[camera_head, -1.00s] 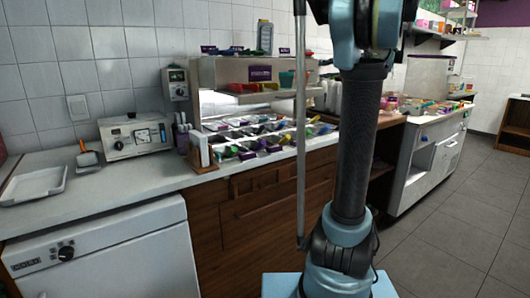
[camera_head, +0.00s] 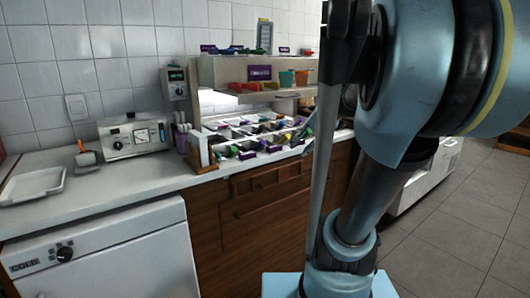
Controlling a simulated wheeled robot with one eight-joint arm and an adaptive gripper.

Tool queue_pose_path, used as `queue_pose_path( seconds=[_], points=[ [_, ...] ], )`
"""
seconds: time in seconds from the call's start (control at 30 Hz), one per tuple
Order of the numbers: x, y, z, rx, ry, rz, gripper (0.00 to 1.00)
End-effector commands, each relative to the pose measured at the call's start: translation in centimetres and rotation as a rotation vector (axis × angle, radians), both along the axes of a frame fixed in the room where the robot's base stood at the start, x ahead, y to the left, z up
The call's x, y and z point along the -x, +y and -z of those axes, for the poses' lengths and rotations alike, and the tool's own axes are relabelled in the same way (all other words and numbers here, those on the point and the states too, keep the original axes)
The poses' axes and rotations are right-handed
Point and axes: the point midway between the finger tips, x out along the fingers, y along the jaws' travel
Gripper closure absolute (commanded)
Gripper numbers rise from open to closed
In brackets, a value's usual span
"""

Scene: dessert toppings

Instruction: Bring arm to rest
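My arm fills the right side of the head view, with its large blue and black joint at the upper right and its base at the bottom. The gripper itself is out of the picture, so its fingers and anything in them cannot be seen. The arm is bent, with the lower link leaning to the right and the big joint close to the camera.
A counter (camera_head: 95,199) runs along the left wall, with a topping station (camera_head: 207,137), a white tray (camera_head: 33,186) and a control box (camera_head: 134,137). A white appliance (camera_head: 105,250) stands below. Grey floor (camera_head: 455,230) is clear at the right.

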Motion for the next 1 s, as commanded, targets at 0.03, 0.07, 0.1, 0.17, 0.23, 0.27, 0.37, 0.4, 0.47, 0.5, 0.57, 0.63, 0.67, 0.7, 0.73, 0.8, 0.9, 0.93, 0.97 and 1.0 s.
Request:
queue_pose_path(
  seconds=[0.03, 0.07, 0.1, 0.17, 0.23, 0.27, 0.37, 0.4, 0.47, 0.5, 0.57, 0.63, 0.67, 0.7, 0.73, 0.8, 0.9, 0.93, 0.97, 1.0],
  points=[
    [2.1, 0.2, 1.9, 0.049, 0.016, -0.03, 0.7],
    [3.2, 0.1, 3.0, 0.081, 0.027, -0.048, 0.7],
    [4.7, -0.1, 4.5, 0.125, 0.04, -0.071, 0.7],
    [6.8, -0.5, 6.6, 0.19, 0.058, -0.104, 0.7],
    [9.3, -1.1, 9.1, 0.266, 0.08, -0.143, 0.7],
    [10.3, -1.4, 10.1, 0.298, 0.089, -0.157, 0.7],
    [13.2, -2.7, 13.2, 0.4, 0.114, -0.205, 0.7],
    [14.3, -3.2, 14.3, 0.438, 0.123, -0.223, 0.7],
    [15.5, -3.9, 15.6, 0.484, 0.134, -0.243, 0.7],
    [16.1, -4.3, 16.3, 0.511, 0.139, -0.254, 0.7],
    [16.9, -4.9, 17.2, 0.543, 0.147, -0.267, 0.7],
    [17.5, -5.3, 17.8, 0.568, 0.154, -0.277, 0.7],
    [17.7, -5.5, 18.0, 0.576, 0.155, -0.28, 0.7],
    [17.8, -5.6, 18.2, 0.582, 0.156, -0.282, 0.7],
    [17.8, -5.7, 18.2, 0.586, 0.157, -0.283, 0.7],
    [17.9, -5.7, 18.3, 0.588, 0.158, -0.284, 0.7],
    [17.9, -5.7, 18.2, 0.587, 0.158, -0.283, 0.7],
    [17.9, -5.7, 18.2, 0.587, 0.158, -0.283, 0.7],
    [17.8, -5.7, 18.2, 0.587, 0.158, -0.283, 0.7],
    [17.8, -5.7, 18.2, 0.587, 0.158, -0.283, 0.7]
  ],
)
